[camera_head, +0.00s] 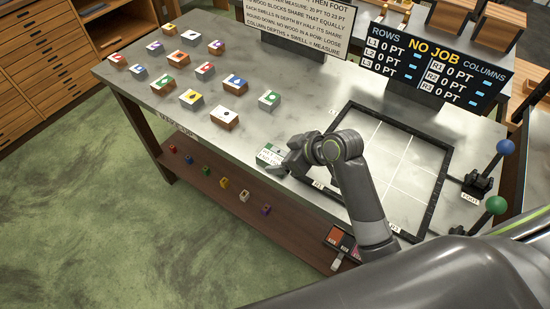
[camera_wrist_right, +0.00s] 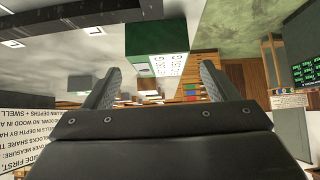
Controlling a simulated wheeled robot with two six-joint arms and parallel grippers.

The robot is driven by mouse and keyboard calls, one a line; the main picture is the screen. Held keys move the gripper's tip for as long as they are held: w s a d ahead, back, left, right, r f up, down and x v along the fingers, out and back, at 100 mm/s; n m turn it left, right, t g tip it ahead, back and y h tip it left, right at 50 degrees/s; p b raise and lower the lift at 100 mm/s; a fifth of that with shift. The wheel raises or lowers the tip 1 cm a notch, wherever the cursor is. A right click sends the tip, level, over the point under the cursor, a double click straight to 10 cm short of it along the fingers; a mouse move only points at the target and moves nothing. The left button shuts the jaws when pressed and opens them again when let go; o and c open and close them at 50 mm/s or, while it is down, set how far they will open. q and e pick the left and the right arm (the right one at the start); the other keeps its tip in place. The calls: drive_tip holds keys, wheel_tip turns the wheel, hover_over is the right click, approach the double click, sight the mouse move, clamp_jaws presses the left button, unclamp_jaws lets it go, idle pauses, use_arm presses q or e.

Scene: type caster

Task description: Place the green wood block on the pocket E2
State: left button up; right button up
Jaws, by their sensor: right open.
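My right gripper (camera_head: 287,160) is open, just left of the black-framed grid. A block with green and white faces (camera_head: 267,154) lies on the bench by its fingertips. In the right wrist view the open gripper (camera_wrist_right: 157,85) has a green block with a white printed face (camera_wrist_right: 158,45) beyond the gap between its fingers; it is not gripped. The black-framed grid (camera_head: 447,165) has pale pockets divided by white lines. I cannot read a label E2 there, and my right arm hides part of it. My left gripper is not in view.
Several picture-topped blocks (camera_head: 193,100) stand on the left of the metal bench (camera_head: 205,125). Small coloured pieces (camera_head: 224,183) sit on the lower shelf. A scoreboard (camera_head: 433,58) stands behind the grid. Levers with blue (camera_head: 505,147) and green (camera_head: 496,205) knobs are at right.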

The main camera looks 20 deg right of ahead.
sight(276, 157)
drive_tip(key=shift+p+x, duration=0.45)
drive_tip(key=shift+x, duration=1.7)
drive_tip(key=c, duration=1.1)
